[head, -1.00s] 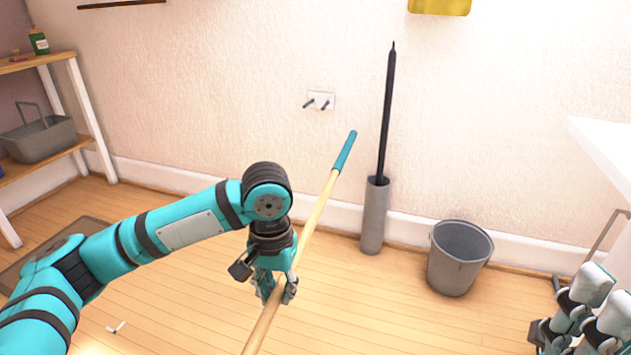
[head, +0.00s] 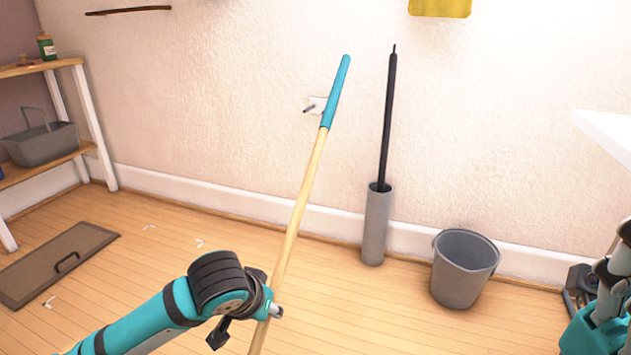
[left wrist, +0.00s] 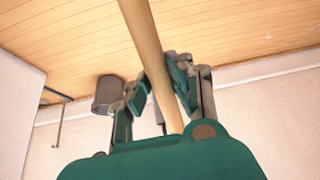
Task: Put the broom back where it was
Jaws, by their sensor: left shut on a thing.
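The broom's pale wooden handle (head: 302,198) with its teal grip end stands tilted, top leaning right. Its lower end and head are out of view. My left gripper (head: 268,312) is shut around the handle low in the head view. In the left wrist view the handle (left wrist: 142,32) runs between the fingers of this gripper (left wrist: 158,85). A small white wall plate with dark pegs (head: 314,105) is partly behind the teal grip in the head view; I cannot tell whether they touch. Parts of my right arm show at the right edge; its jaws are unclear.
A tall grey holder (head: 376,228) with a thin black pole (head: 389,120) stands by the wall. A grey bucket (head: 464,268) is right of it. A shelf with a grey basket (head: 42,143) is at left. A white surface (head: 606,132) juts in at right.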

